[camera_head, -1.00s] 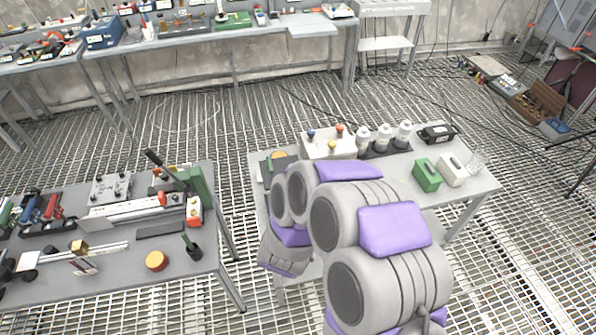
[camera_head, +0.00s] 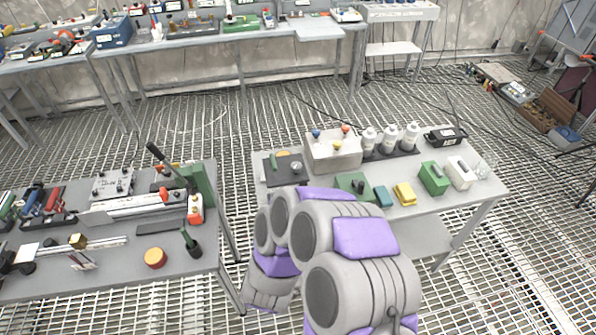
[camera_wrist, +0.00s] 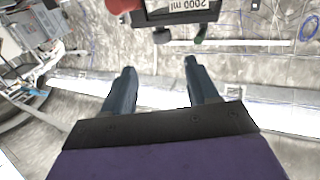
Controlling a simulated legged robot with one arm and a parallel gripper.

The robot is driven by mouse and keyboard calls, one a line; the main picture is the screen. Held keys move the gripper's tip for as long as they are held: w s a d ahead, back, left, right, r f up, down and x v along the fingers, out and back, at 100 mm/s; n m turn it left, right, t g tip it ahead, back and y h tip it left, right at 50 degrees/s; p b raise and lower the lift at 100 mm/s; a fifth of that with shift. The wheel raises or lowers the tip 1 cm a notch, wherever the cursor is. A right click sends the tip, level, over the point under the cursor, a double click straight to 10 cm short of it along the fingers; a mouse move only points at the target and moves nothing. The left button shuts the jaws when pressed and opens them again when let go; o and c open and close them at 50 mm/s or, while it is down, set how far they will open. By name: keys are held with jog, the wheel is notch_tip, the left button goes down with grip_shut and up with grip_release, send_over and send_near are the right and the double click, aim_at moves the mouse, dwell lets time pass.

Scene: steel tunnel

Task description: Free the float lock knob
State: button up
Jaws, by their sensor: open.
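I cannot tell for certain which part is the float lock knob. In the wrist view, a dark-framed part (camera_wrist: 180,12) carries an upside-down "2000 ml" label. A red part (camera_wrist: 122,5) is beside it, and a small dark knob (camera_wrist: 162,36) and a green-tipped piece (camera_wrist: 202,32) stick out from its edge. My gripper (camera_wrist: 159,66) is open with nothing between its fingers, apart from these parts in the picture. My arm hides the gripper in the head view.
The right table (camera_head: 425,215) also holds white bottles (camera_head: 390,140), a black case (camera_head: 445,135) and green and yellow blocks. The left table (camera_head: 110,255) holds a lever device, tools and a round orange-topped piece (camera_head: 155,258). Grated floor lies between the tables.

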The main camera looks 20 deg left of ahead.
aim_at(296, 171)
jog(key=w, duration=0.4)
jog(key=w+a+p, duration=0.1)
jog(key=w, duration=0.3)
jog(key=w+a, duration=0.1)
jog(key=w, duration=0.3)
jog(key=shift+w, duration=0.2)
jog(key=shift+w+a, duration=0.1)
jog(key=shift+w, duration=0.3)
jog(key=shift+w+a+f, duration=0.1)
jog(key=shift+a, duration=0.05)
jog(key=c, duration=0.9)
